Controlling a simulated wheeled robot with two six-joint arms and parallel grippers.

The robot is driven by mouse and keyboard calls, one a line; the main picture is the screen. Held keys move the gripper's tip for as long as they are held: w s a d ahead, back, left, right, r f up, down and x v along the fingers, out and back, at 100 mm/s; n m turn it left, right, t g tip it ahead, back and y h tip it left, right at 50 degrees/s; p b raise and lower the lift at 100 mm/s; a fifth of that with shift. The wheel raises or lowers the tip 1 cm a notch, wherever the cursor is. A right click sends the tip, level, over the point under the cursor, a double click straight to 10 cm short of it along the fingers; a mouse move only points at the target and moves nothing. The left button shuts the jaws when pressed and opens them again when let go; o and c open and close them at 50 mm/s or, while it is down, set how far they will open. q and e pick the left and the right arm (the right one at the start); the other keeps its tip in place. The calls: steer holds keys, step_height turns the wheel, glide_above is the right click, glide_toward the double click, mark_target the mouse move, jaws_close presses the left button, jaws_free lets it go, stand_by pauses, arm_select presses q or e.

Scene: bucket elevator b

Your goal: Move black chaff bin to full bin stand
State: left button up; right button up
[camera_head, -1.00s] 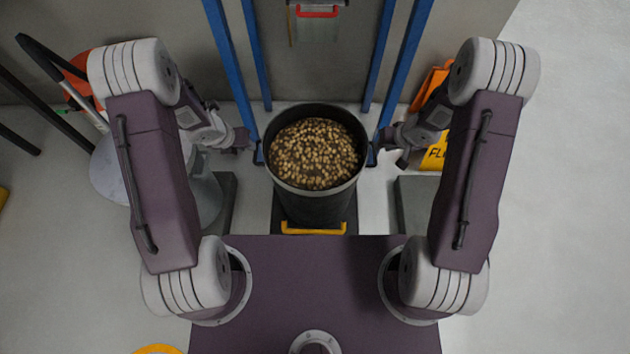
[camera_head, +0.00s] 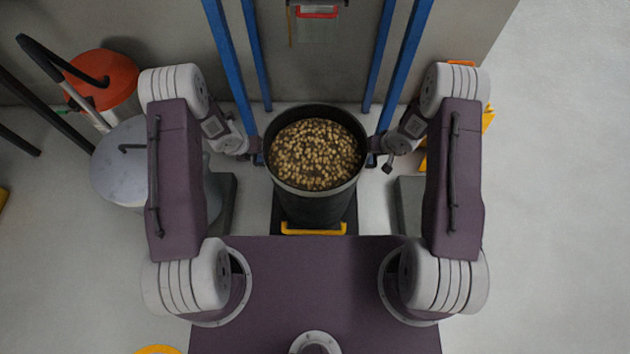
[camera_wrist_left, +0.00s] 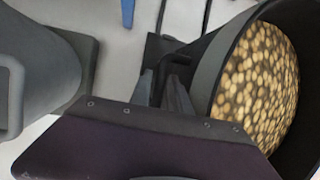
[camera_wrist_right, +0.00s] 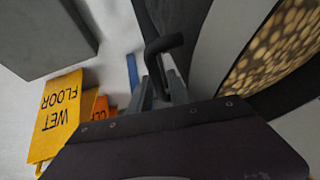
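The black chaff bin (camera_head: 315,208) stands upright on a low dark base between the blue posts, filled nearly to its rim with pale tan pieces. Its wall also shows in the left wrist view (camera_wrist_left: 212,75) and the right wrist view (camera_wrist_right: 215,45). My left gripper (camera_wrist_left: 165,88) is at the bin's left side, fingers apart beside a dark bracket. My right gripper (camera_wrist_right: 162,85) is at the bin's right side, fingers apart, with a black bent bar (camera_wrist_right: 168,44) in front of and partly between them. Contact is hidden. I cannot identify a full bin stand.
Blue posts (camera_head: 232,75) and (camera_head: 403,75) rise behind the bin. Grey blocks flank it, one at right (camera_head: 409,205). A grey drum (camera_head: 120,170) and an orange-topped container (camera_head: 105,75) stand left. A yellow wet-floor sign (camera_wrist_right: 58,115) stands right. Floor at far right is clear.

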arm_select(q)
jaws_close()
arm_select(e)
jaws_close()
arm_select(q)
steer(key=shift+r, duration=0.1)
arm_select(e)
steer(key=shift+w+r, duration=0.1)
stand_by(0.8)
